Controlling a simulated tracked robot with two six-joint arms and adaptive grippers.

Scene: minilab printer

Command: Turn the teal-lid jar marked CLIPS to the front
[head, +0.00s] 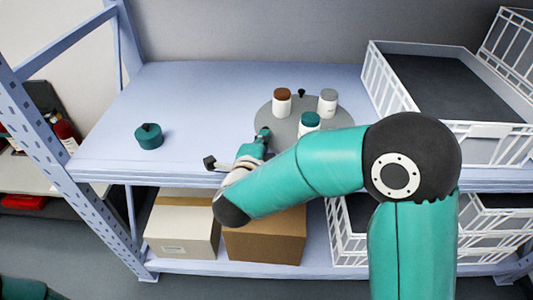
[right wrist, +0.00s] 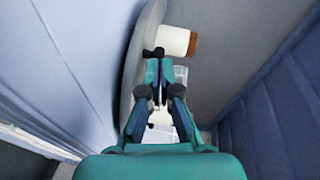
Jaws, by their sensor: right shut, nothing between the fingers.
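The teal-lid jar (head: 310,123) stands upright on the front right part of a round grey turntable (head: 270,112); my arm hides its lower part and I cannot read a label. A brown-lid jar (head: 282,103) stands at the back left and a grey-lid jar (head: 328,103) at the back right. My right gripper (head: 264,133) is shut and empty at the turntable's front left edge; I cannot tell whether it touches.
The blue shelf (head: 200,95) is clear left of the turntable, except for a teal round thing with a black top (head: 149,138). A white wire basket (head: 430,85) stands to the right. Cardboard boxes (head: 265,240) sit on the lower shelf. A shelf upright (head: 70,165) stands left.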

